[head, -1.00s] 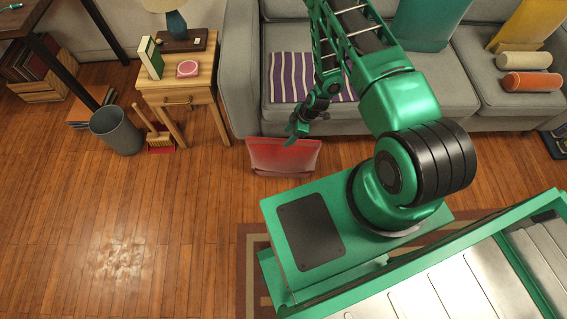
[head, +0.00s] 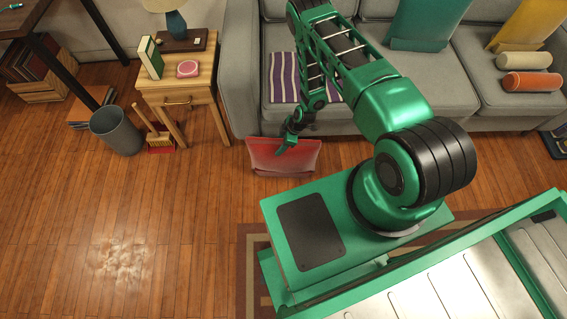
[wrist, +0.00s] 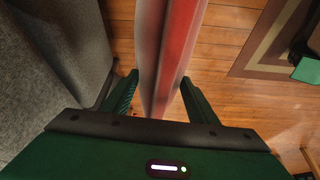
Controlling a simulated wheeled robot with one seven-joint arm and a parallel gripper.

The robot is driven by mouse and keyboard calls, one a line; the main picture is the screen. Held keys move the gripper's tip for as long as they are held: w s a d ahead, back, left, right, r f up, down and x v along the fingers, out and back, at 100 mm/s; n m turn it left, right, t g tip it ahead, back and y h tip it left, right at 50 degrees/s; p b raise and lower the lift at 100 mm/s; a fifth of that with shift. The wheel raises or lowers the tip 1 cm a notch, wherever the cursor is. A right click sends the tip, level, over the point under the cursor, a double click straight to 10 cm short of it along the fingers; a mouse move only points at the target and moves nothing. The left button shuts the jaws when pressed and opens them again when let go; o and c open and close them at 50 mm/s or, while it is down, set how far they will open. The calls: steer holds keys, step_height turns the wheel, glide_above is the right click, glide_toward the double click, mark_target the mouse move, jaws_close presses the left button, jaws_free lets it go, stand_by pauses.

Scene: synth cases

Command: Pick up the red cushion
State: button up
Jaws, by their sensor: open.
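The red cushion (head: 283,158) stands on edge on the wooden floor, just in front of the grey sofa. My gripper (head: 287,145) is at the cushion's top edge in the head view. In the wrist view, the cushion (wrist: 170,45) runs edge-on between the two fingers of my gripper (wrist: 162,100). The fingers are open, one on each side of it. The left finger is close to the cushion's face, and I cannot tell whether either finger touches it.
The grey sofa (head: 350,120) is right behind the cushion, with a striped purple cloth (head: 284,78) on its seat. A wooden side table (head: 185,85), a hand broom (head: 158,138) and a grey bin (head: 116,130) stand to the left.

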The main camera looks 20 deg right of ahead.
steer(key=shift+f, duration=0.25)
stand_by(0.5)
jaws_close()
